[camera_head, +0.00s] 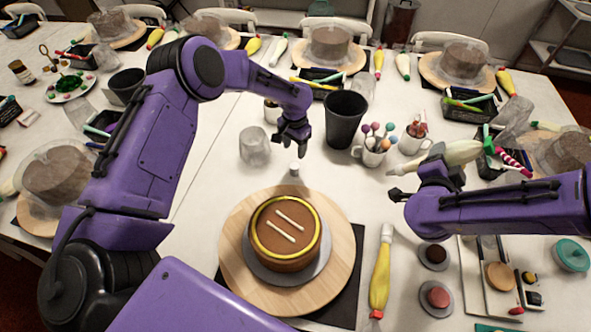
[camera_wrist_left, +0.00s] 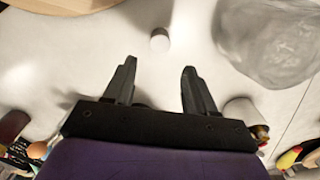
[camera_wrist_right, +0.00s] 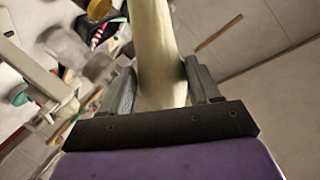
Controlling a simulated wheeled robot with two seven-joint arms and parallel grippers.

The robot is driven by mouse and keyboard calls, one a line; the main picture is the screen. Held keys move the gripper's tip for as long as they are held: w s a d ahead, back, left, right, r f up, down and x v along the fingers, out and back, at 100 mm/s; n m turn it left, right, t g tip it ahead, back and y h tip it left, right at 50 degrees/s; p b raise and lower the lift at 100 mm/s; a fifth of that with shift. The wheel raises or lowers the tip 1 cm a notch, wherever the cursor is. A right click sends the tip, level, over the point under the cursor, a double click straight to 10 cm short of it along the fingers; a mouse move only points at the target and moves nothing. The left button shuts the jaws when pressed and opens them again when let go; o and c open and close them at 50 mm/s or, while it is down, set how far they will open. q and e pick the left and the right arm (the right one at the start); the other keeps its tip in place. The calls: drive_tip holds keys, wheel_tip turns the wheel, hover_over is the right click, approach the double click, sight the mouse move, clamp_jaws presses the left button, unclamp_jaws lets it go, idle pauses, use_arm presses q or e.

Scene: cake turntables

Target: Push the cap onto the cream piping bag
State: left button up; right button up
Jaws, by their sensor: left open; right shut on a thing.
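The cream piping bag (camera_head: 458,153) is held at the right of the head view, lying roughly level with its narrow end to the left. My right gripper (camera_wrist_right: 158,72) is shut on it; the pale bag (camera_wrist_right: 155,40) runs up between the fingers in the right wrist view. A small white cap (camera_head: 294,168) stands on the table behind the cake. My left gripper (camera_head: 292,145) points down above and just behind it, open and empty. In the left wrist view the cap (camera_wrist_left: 160,40) lies beyond the fingertips (camera_wrist_left: 159,66), apart from them.
A cake (camera_head: 285,234) on a wooden turntable (camera_head: 235,275) stands in front of the cap. A clear cup (camera_head: 254,146) is left of my left gripper. A black bin (camera_head: 345,120) and a mug of cake pops (camera_head: 371,152) are to its right. A yellow piping bag (camera_head: 381,275) lies front right.

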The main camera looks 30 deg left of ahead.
sight(295, 166)
use_arm(q)
wheel_tip(295, 166, down, 11)
drive_tip(key=b, duration=0.7)
drive_tip(key=shift+r+b, duration=0.1)
drive_tip(key=shift+b, duration=0.2)
use_arm(e)
wheel_tip(295, 166, down, 8)
drive_tip(key=shift+f, duration=0.2)
drive_tip(key=shift+w+a, duration=0.1)
use_arm(q)
drive_tip(key=c, duration=0.8)
use_arm(e)
wheel_tip(295, 166, up, 12)
drive_tip(key=p, duration=1.2)
drive_tip(key=shift+r+p, duration=0.25)
drive_tip(key=shift+p, duration=0.05)
use_arm(q)
wheel_tip(295, 166, up, 15)
drive_tip(key=shift+r, duration=0.1)
drive_tip(key=shift+c, duration=0.2)
use_arm(e)
drive_tip(key=shift+f, duration=0.1)
drive_tip(key=shift+c, duration=0.4)
